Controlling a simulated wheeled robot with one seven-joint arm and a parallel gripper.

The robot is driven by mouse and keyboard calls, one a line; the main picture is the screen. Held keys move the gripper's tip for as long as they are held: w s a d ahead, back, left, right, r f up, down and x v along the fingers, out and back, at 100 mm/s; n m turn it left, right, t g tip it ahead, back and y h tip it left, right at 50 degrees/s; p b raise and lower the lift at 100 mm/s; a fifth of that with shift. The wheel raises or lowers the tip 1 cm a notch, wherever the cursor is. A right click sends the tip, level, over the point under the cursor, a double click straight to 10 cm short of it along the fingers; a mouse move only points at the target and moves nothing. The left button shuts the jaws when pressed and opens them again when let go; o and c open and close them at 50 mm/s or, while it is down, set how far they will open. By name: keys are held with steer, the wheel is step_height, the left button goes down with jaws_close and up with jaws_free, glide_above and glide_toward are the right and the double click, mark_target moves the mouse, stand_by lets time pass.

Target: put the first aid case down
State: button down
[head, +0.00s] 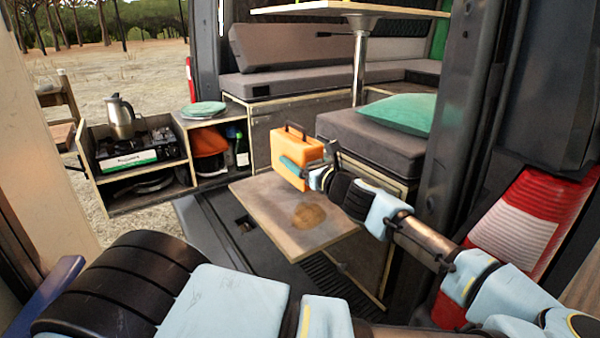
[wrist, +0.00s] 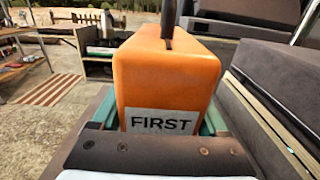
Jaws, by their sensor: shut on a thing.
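The first aid case (head: 297,152) is an orange box with a dark handle on top, held upright. In the head view it is at or just above the far part of a wooden board (head: 265,208); I cannot tell whether it touches the board. My gripper (head: 292,168) is shut on the case, with a teal finger across its near side. In the wrist view the case (wrist: 165,80) fills the middle, with a white label reading "FIRST", and teal finger parts show at both sides. The case's underside is hidden there.
A round brown patch (head: 309,215) marks the board's near part. A seat base with a green cushion (head: 398,114) stands right of the case. A kitchen box with a kettle (head: 121,117) is at left. The dark door pillar (head: 462,130) rises close behind my arm.

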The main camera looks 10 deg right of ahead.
steer(key=shift+f+p, duration=0.55)
steer(key=shift+f, duration=1.65)
jaws_free()
steer(key=shift+f, duration=0.1)
steer(key=b+v, duration=0.4)
steer(key=v, duration=0.6)
steer(key=shift+d+f+b, duration=0.1)
steer(key=shift+f+b, duration=0.05)
steer(key=shift+b, duration=0.2)
steer(key=shift+s, duration=0.15)
steer(key=shift+s+d+r, duration=0.25)
steer(key=shift+s+d, duration=0.1)
steer(key=shift+s, duration=0.35)
